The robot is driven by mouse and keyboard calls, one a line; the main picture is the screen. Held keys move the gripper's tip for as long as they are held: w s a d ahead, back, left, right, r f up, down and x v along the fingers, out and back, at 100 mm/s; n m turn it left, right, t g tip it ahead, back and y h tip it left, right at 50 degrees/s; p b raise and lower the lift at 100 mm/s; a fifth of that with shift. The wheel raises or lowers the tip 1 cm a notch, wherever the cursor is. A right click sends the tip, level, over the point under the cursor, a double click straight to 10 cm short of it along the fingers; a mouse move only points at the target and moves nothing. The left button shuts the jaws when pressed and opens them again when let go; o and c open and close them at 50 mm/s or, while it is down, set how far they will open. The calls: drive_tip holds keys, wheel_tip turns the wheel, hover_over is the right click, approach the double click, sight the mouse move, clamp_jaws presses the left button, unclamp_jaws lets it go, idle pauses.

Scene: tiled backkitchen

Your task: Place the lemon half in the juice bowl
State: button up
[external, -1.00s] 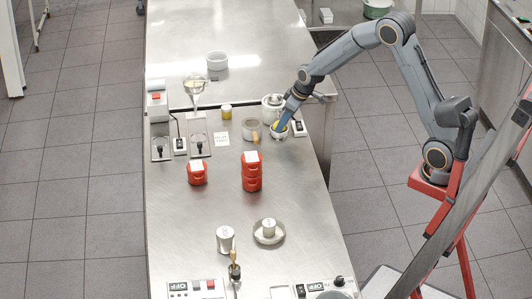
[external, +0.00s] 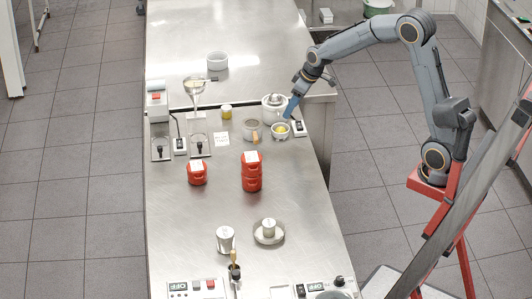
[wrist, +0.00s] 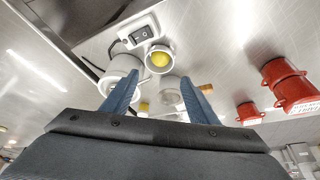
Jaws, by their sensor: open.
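The yellow lemon half (external: 282,129) lies inside a small round pale bowl (external: 280,137), which looks like the juice bowl, on the right side of the steel counter. In the wrist view the lemon half (wrist: 160,60) shows as a yellow disc within the bowl's rim (wrist: 148,63). My gripper (external: 291,108) is open and empty, above and just behind the bowl, apart from it. In the wrist view its two blue fingers (wrist: 158,86) stand spread, with the bowl beyond their tips.
A lidded white pot (external: 272,106) stands close behind the bowl, and a grey round container (external: 250,130) to its left. A switch box (external: 298,127) sits at its right.

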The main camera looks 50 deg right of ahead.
drive_tip(key=s+f+m+g, duration=0.1)
drive_tip(key=s+f, duration=0.2)
drive_tip(key=s, duration=0.6)
drive_tip(key=s+f+g, duration=0.1)
drive_tip(key=s+f, duration=0.2)
drive_tip(key=s, duration=0.6)
drive_tip(key=s+f+m+g+h, duration=0.1)
drive_tip(key=s+f, duration=0.3)
drive_tip(key=s, duration=0.4)
drive_tip(key=shift+s+a+m, duration=0.15)
drive_tip(key=shift+s+m, duration=0.15)
drive_tip(key=shift+s, duration=0.1)
